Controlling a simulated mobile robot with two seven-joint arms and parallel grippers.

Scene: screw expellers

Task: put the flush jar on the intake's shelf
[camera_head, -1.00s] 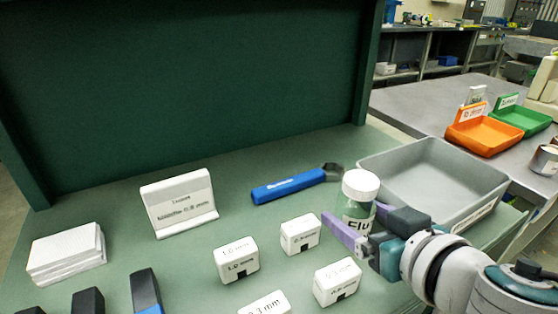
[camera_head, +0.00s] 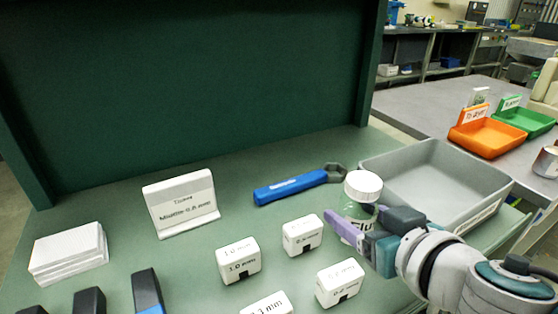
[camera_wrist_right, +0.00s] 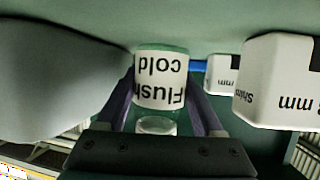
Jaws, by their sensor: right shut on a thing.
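The flush jar (camera_head: 362,192) has a white lid and a green body with a white label. In the right wrist view the flush jar (camera_wrist_right: 160,80) shows its label reading "Flush cold" between the two fingers. My right gripper (camera_head: 350,226) is shut on the jar, with its purple fingers around the jar's sides. The jar looks upright beside the grey tray; I cannot tell whether it touches the bench. The intake's shelf cannot be made out for certain. My left gripper is not in view.
A grey tray (camera_head: 386,160) stands right of the jar. A blue wrench (camera_head: 290,186) lies to its left. White shim blocks (camera_head: 302,236) stand left of the gripper, near a sign (camera_head: 180,204). Orange (camera_head: 484,142) and green (camera_head: 528,122) trays sit on the side table.

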